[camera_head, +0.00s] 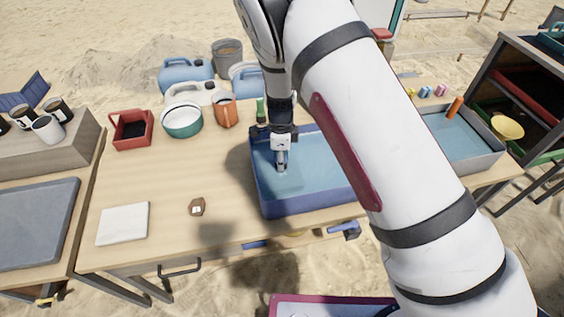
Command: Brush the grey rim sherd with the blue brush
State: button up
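My gripper (281,166) points down into the left part of a blue tray (262,196) on the wooden table. Its fingertips are small and close together; I cannot tell whether they hold anything. I cannot pick out the blue brush. No grey rim sherd is clearly visible. A small brown piece (197,207) with a pale mark lies on the bare table left of the tray. My arm covers the right part of the tray and much of the table behind it.
A folded white cloth (123,224) lies at the front left. A red bin (132,130), a green-and-white bowl (182,121) and an orange container (226,112) stand at the back. A grey tray (484,161) is at right. The table's left middle is mostly clear.

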jog(key=shift+r+p, duration=1.8)
jog(key=shift+r, duration=2.7)
jog(key=shift+d, duration=0.1)
